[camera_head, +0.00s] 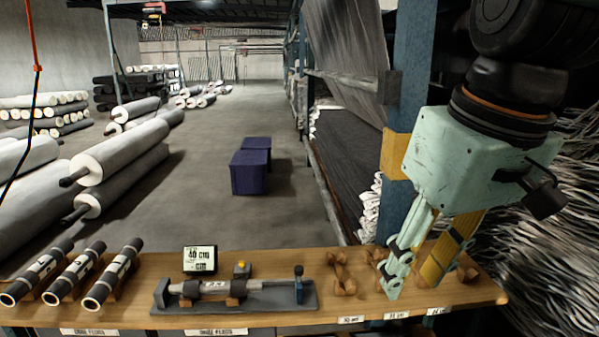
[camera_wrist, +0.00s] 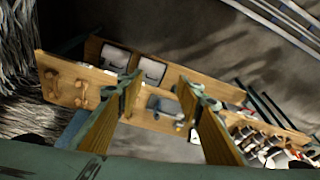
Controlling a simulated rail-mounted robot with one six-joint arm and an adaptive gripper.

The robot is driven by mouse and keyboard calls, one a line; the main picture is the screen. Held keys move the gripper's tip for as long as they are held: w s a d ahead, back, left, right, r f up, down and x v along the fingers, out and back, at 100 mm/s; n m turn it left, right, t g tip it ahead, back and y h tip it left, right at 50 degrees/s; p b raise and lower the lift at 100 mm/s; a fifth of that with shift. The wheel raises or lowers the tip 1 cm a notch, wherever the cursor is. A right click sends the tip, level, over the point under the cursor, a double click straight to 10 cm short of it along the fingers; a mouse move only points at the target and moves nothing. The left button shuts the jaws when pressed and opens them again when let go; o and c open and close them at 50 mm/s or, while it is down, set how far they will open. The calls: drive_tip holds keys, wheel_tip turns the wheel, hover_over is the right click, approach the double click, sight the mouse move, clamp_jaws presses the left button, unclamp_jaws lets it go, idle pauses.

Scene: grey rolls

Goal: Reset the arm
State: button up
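My gripper (camera_head: 412,280) is in front of the right end of the wooden bench (camera_head: 470,290) in the head view, with its fingers pointing down. The fingers are pale green outside with yellow-brown inner faces. In the wrist view my gripper (camera_wrist: 160,88) has its two fingers well apart, with nothing held between them. The bench (camera_wrist: 60,90) lies beyond the fingers in that view. In the head view the gripper hides part of the holders behind it.
Several dark-capped rolls (camera_head: 70,273) lie at the bench's left. A grey fixture (camera_head: 235,292) holding a roll stands mid-bench, with a small display (camera_head: 200,259) behind it. Wooden holders (camera_head: 342,274) stand empty near the gripper. A blue post (camera_head: 410,70) rises close behind the arm.

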drive_tip(key=s+d+f+m, duration=0.1)
drive_tip(key=s+d, duration=0.1)
drive_tip(key=s, duration=0.3)
drive_tip(key=s+d+f+m+t+h, duration=0.1)
drive_tip(key=s+d+f+m, duration=0.1)
drive_tip(key=s, duration=0.4)
drive_tip(key=shift+s+d+f, duration=0.15)
drive_tip(key=shift+s+d, duration=0.1)
drive_tip(key=shift+d, duration=0.1)
